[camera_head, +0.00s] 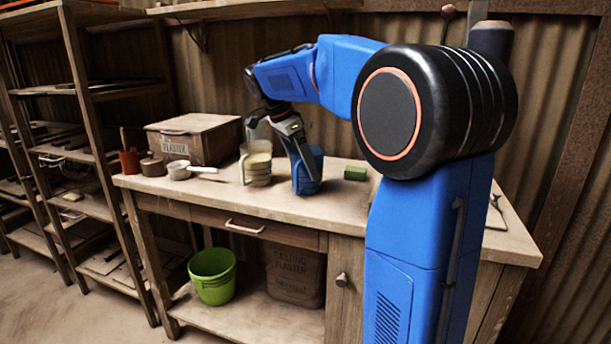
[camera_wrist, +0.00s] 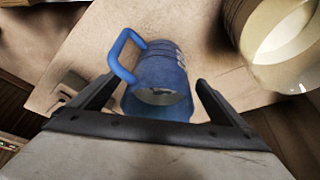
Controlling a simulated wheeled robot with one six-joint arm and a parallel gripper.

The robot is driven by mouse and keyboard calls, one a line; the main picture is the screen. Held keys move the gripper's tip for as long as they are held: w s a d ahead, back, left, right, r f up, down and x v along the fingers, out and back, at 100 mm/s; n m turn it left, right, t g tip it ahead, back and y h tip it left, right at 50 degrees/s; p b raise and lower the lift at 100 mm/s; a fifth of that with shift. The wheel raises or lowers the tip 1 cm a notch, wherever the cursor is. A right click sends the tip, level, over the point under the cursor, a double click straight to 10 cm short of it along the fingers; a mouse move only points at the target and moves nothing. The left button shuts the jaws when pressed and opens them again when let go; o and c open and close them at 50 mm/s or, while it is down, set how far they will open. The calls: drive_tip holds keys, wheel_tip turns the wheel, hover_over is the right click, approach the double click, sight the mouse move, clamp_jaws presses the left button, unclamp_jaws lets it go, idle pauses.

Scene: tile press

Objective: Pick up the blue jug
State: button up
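The blue jug (camera_head: 308,172) stands on the workbench, right of a clear jug with pale contents. In the wrist view the blue jug (camera_wrist: 163,82) lies between my gripper's two fingers, its handle toward the upper left. My gripper (camera_wrist: 152,92) is open, with a finger on each side of the jug and visible space beside it. In the head view my gripper (camera_head: 303,165) reaches down at the jug and hides part of it. Whether either finger touches the jug I cannot tell.
The clear jug (camera_head: 256,163) stands close left of the blue jug. A green block (camera_head: 355,173) lies to the right. The bench front (camera_head: 240,199) is clear.

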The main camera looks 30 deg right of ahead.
drive_tip(key=c, duration=1.5)
drive_tip(key=shift+c, duration=0.4)
drive_tip(key=shift+r, duration=0.15)
